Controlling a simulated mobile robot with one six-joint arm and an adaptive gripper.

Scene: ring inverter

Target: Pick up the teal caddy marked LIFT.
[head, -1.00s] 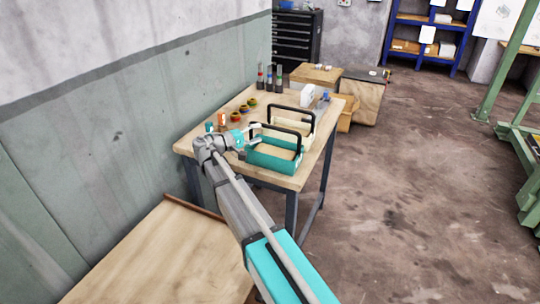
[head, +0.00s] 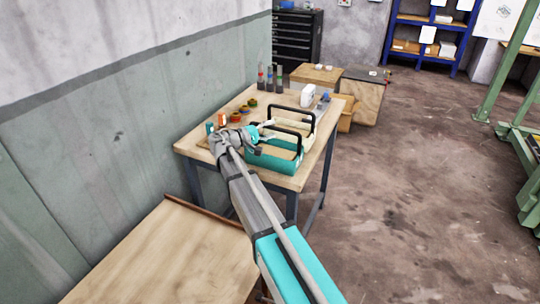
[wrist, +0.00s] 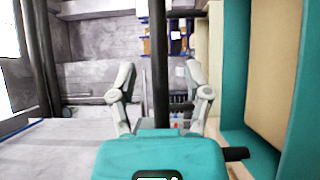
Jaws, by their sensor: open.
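The teal caddy (head: 270,163) stands on the workbench at its near right corner, with a black arched handle (head: 283,129) above it. In the wrist view the teal caddy wall (wrist: 233,70) fills the right side. My gripper (head: 268,130) is at the left part of the handle, above the caddy. In the wrist view my gripper (wrist: 160,85) is open, one finger on each side of a black bar (wrist: 158,60), apart from both. I cannot tell how deep the bar sits between the fingers. Any LIFT marking is not readable.
A cream caddy (head: 307,122) with a similar black handle stands just behind the teal one. Rolls of tape (head: 243,110), several dark bottles (head: 270,78) and a white item (head: 308,95) stand farther back on the workbench (head: 320,150). A low wooden table (head: 160,255) is at front left.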

